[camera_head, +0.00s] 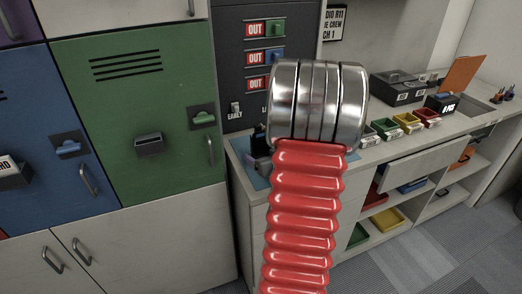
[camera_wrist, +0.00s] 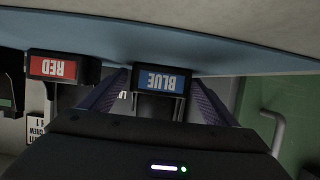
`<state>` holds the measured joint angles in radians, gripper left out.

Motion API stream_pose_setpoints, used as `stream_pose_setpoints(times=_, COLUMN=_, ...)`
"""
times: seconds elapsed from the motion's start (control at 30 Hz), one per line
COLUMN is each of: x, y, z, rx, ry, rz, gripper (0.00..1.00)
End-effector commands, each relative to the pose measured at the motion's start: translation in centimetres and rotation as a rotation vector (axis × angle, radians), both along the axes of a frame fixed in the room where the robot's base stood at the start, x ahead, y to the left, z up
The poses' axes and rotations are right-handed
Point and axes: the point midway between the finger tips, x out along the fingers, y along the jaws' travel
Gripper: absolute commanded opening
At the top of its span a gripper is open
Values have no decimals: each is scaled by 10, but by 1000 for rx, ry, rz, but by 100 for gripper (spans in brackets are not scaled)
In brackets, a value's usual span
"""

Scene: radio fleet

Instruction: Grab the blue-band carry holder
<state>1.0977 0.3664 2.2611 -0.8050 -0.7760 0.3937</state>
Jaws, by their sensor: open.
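In the wrist view, which is upside down, the blue-band carry holder (camera_wrist: 163,80) is a dark block with a blue label reading BLUE. It stands on a blue mat (camera_wrist: 180,45). My gripper (camera_wrist: 158,76) is open, with one finger on each side of the holder. Whether the fingers touch it, I cannot tell. A similar holder with a red RED label (camera_wrist: 55,67) stands to its left in that view. In the head view my red ribbed arm hides the gripper and most of the mat (camera_head: 247,170); a dark object (camera_head: 259,139) shows at the mat's back.
Blue (camera_head: 35,130) and green (camera_head: 140,90) lockers stand at left. A dark panel (camera_head: 232,50) with several OUT sliders is behind the counter. Coloured trays (camera_head: 404,119) and a black box (camera_head: 398,88) are on the counter to the right, above a drawer front (camera_head: 425,160) and shelves.

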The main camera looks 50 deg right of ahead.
Motion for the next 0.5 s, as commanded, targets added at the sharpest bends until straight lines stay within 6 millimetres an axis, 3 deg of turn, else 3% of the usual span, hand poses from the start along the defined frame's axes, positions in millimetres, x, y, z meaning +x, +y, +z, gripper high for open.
stream_pose_setpoints(times=0.1, x=0, y=0, z=0, rx=0, ry=0, rz=0, gripper=81)
stream_pose_setpoints(times=0.5, x=0, y=0, z=0, rx=0, ry=0, rz=1, gripper=52)
